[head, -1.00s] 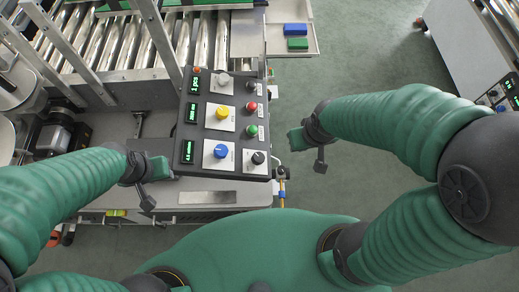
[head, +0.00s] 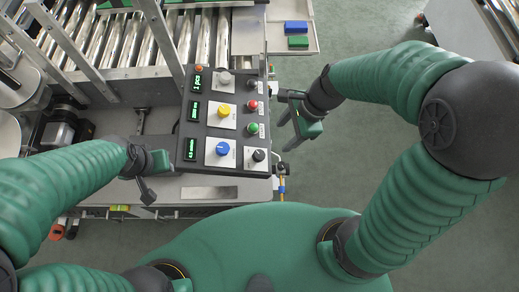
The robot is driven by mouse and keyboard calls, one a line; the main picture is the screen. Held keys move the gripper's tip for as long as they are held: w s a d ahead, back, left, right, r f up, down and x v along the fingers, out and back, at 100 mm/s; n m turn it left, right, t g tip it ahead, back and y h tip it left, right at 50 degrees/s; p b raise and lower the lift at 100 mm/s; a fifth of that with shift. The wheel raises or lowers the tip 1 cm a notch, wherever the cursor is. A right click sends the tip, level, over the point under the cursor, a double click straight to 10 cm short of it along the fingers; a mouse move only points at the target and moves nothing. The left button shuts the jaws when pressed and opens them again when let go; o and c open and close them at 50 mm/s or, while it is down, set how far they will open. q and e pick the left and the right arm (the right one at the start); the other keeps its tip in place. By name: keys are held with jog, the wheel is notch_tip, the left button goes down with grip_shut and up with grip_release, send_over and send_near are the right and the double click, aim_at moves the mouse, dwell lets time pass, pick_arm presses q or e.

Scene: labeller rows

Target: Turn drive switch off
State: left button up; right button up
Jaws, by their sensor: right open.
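The dark control panel (head: 223,172) carries a grey knob (head: 225,79), a yellow knob (head: 223,111) and a blue knob (head: 223,148). Its right column has a black knob (head: 252,84) at the top, a red button (head: 252,105), a green button (head: 253,128) and another black knob (head: 258,155) at the bottom. The labels are too small to read, so I cannot tell which knob is the drive switch. My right gripper (head: 285,118) is open and empty just right of the panel's button column, apart from the knobs. My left gripper (head: 150,176) is at the panel's lower left; its jaw opening is unclear.
A roller conveyor (head: 130,45) with metal uprights lies behind the panel. A pale tray (head: 309,48) holds a blue block (head: 296,27) and a green block (head: 298,42) at the upper right. Open floor (head: 365,35) lies right of the machine.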

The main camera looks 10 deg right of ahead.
jog(key=m, duration=0.2)
jog(key=b, duration=0.4)
send_near(259, 154)
jog(key=x, duration=0.9)
jog(key=shift+a+f, duration=0.1)
jog(key=shift+f, duration=0.15)
jog(key=shift+p, duration=0.3)
grip_shut()
